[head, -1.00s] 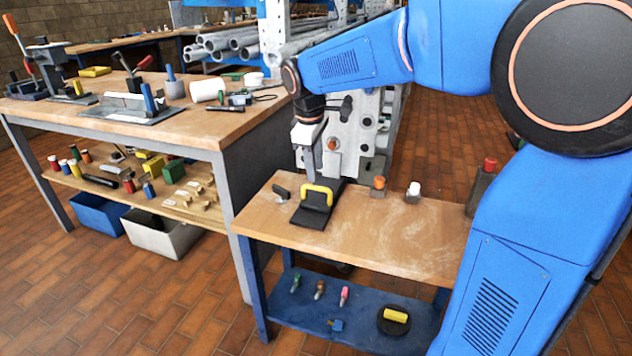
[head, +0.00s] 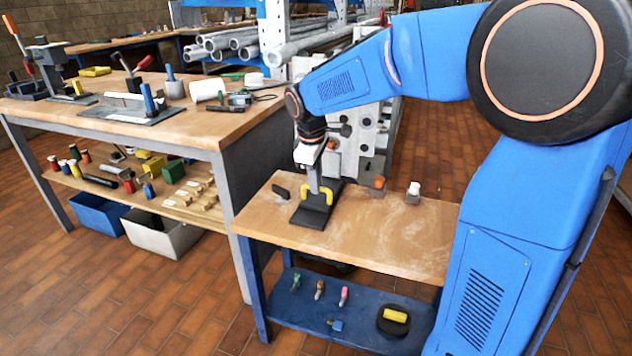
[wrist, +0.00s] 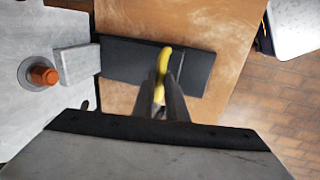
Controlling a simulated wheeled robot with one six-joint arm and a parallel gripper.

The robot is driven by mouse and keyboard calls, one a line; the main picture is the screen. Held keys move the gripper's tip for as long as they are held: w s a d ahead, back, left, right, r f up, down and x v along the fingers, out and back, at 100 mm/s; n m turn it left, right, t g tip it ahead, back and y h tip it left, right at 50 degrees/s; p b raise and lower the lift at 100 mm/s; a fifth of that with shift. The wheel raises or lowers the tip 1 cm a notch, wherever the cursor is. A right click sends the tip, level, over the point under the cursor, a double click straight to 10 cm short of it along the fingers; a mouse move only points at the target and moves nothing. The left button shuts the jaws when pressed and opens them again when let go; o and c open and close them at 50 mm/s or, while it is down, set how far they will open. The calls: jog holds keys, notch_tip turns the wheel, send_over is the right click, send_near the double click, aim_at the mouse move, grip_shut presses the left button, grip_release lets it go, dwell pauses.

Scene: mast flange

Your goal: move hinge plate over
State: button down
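The hinge plate (head: 312,216) is a flat black plate with a yellow arched handle (head: 331,197). My gripper (head: 315,188) is down at the handle, pointing downward. In the wrist view its two fingers (wrist: 161,85) stand on either side of the yellow handle (wrist: 165,56). Whether they press on it cannot be told.
A grey upright fixture (head: 360,135) stands behind the table. An orange-capped piece (head: 379,183) and a white-capped piece (head: 414,190) stand to the right of the plate. A small dark block (head: 281,191) lies to its left. The table's front right (head: 400,235) is clear.

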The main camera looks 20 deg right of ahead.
jog(key=w+d, duration=0.4)
jog(key=w, duration=0.1)
jog(key=w+d, duration=0.1)
jog(key=w, duration=0.2)
jog(key=shift+d, duration=0.4)
jog(key=shift+w+d, duration=0.15)
jog(key=shift+w, duration=0.05)
jog(key=shift+r, duration=0.1)
jog(key=c, duration=1.8)
grip_release()
jog(key=shift+w, duration=0.1)
jog(key=shift+o, duration=0.2)
notch_tip(320, 180, up, 17)
jog(key=s+a, duration=0.2)
jog(key=shift+s, duration=0.4)
